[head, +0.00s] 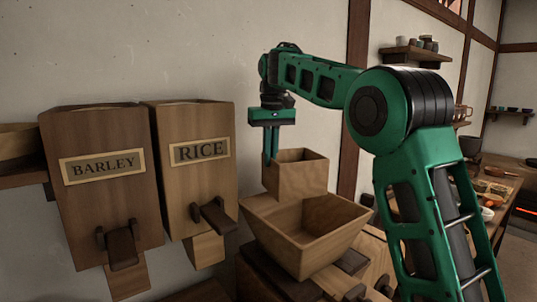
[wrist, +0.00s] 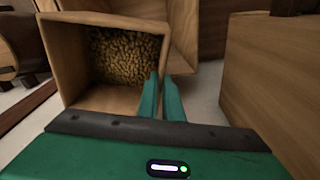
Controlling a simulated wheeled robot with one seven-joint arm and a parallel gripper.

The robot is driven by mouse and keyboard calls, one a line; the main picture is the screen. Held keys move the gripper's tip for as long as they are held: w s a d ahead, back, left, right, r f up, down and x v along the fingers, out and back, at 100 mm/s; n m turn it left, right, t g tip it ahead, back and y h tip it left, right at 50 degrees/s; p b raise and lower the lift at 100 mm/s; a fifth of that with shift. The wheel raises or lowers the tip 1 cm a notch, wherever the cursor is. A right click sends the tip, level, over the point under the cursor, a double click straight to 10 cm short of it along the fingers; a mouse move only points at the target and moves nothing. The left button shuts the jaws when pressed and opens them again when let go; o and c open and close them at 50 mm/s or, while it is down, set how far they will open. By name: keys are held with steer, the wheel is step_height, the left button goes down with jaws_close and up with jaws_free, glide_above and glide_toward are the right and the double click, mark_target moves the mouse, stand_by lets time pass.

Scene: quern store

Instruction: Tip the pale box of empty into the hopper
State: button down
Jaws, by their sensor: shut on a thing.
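The pale box (head: 301,180) is a square, open-topped wooden box, and it looks about upright. In the wrist view the pale box (wrist: 88,96) holds a bed of brown grain (wrist: 125,57), so it is not empty. My gripper (head: 271,157) is shut on one wall of the box; its green fingers (wrist: 161,100) pinch that wall. The hopper (head: 318,249) is a wide wooden funnel with sloping sides, below the box in the head view. Its inside looks bare where visible. I cannot tell how far the box is above or behind its rim.
A BARLEY bin (head: 103,205) and a RICE bin (head: 190,125), each with a spout lever, stand on the left by the wall. A table with dishes (head: 495,187) is at the far right. Shelves (head: 416,56) hang behind my arm.

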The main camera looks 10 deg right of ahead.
steer(key=shift+f, duration=0.75)
steer(key=shift+s+r+t, duration=0.3)
steer(key=shift+r+t, duration=0.1)
steer(key=shift+t, duration=0.2)
steer(key=shift+r+t+y, duration=0.3)
steer(key=shift+r+t, duration=0.05)
steer(key=shift+t, duration=0.85)
steer(key=shift+w, duration=0.1)
steer(key=shift+s+t, duration=0.45)
steer(key=shift+t, duration=0.65)
steer(key=shift+s+d+t, duration=0.1)
steer(key=shift+s+t, duration=0.1)
steer(key=shift+t, duration=0.3)
steer(key=shift+s+f+t, duration=0.2)
steer(key=shift+s+t, duration=0.05)
steer(key=shift+t, duration=0.45)
